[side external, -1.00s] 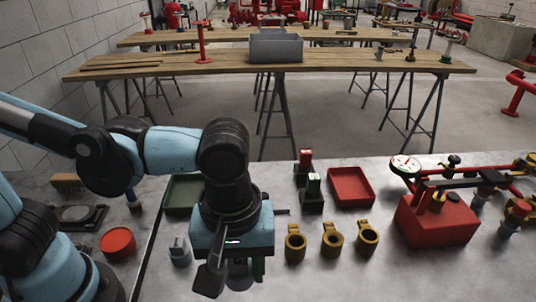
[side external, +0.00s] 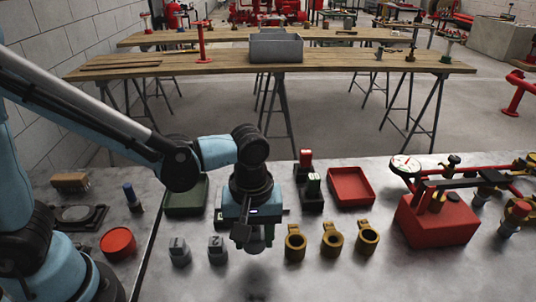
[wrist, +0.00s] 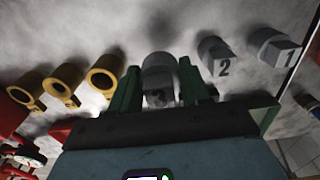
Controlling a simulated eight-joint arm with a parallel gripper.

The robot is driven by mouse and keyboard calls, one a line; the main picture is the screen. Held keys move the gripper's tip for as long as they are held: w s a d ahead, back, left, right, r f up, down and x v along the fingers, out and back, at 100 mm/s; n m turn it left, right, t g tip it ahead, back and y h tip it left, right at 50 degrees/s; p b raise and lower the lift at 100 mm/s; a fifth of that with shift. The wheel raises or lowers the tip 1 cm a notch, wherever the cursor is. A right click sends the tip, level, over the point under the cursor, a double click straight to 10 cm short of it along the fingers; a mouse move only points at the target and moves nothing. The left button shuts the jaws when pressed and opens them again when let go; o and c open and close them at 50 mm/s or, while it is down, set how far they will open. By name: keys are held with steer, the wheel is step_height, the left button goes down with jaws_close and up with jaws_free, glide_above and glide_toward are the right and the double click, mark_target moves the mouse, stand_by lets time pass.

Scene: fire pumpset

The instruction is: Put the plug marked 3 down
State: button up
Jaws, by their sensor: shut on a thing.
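My gripper (side external: 255,236) hangs over the grey worktop and is shut on a grey plug (wrist: 158,72). In the wrist view the plug sits between the green fingers; its mark is in shadow and hard to read, perhaps a 3. In the side view it is mostly hidden by the gripper, with a dark shadow on the worktop in front, so it looks held above the surface. The plug marked 2 (side external: 217,250) and the plug marked 1 (side external: 180,251) stand to the left; both also show in the wrist view (wrist: 215,55) (wrist: 274,48).
Several brass ring fittings (side external: 296,243) stand just right of my gripper. Behind are a green tray (side external: 187,207), a red tray (side external: 350,187) and black blocks with red and green tops (side external: 313,185). A red pump unit (side external: 437,222) is at right. The front worktop is clear.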

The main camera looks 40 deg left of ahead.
mark_target(256, 256)
steer(key=shift+w+a+f, duration=0.25)
steer(key=shift+w+f, duration=0.05)
steer(key=shift+w, duration=0.05)
steer(key=shift+f, duration=1.75)
steer(key=shift+f, duration=0.1)
steer(key=shift+f, duration=0.1)
steer(key=o, duration=1.3)
steer(key=shift+o, duration=0.2)
